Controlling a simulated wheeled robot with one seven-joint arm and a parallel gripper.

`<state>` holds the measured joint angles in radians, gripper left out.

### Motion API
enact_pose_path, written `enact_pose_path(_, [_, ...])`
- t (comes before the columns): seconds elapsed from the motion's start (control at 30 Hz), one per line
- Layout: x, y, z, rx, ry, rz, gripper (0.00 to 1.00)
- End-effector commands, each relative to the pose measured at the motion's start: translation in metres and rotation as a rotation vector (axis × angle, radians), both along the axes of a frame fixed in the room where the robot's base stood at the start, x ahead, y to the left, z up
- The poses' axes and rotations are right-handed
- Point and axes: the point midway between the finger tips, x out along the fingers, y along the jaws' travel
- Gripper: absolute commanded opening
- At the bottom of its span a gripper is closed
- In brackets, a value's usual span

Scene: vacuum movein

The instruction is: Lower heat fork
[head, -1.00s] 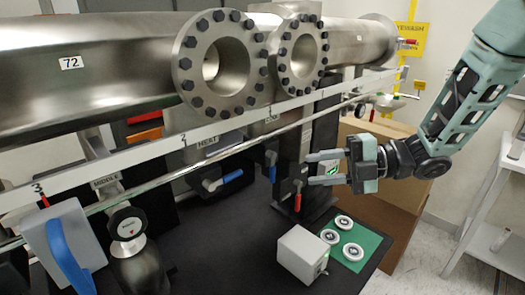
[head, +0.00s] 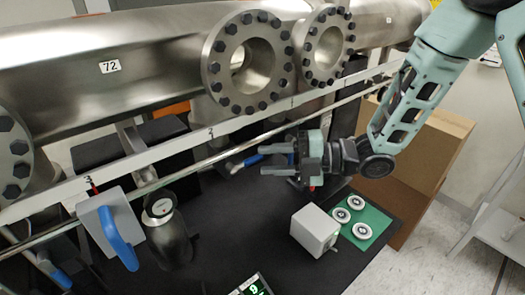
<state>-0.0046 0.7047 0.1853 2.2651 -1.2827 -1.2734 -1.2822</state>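My gripper (head: 264,160) is open, its two grey fingers pointing left, one above the other. A blue-handled lever (head: 253,160) shows at and between the fingertips, below the long pipe; I take it as the heat fork. Its HEAT label is not readable now, and the fingers partly cover the lever. I cannot tell whether the fingers touch it. My arm reaches in from the upper right.
A large steel pipe with bolted flanges (head: 215,75) and a white numbered rail (head: 150,155) run above the black table (head: 220,235). A grey block with a blue handle (head: 115,235) stands left. A grey box (head: 313,230) and white discs on a green mat (head: 378,217) lie right.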

Motion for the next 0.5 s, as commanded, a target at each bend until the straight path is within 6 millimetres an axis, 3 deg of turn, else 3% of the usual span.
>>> enact_pose_path(0.2, [0.004, 0.020, -0.001, 0.001, 0.000, 0.000, 0.35])
enact_pose_path(0.5, [0.005, 0.023, -0.003, 0.000, 0.000, -0.001, 0.35])
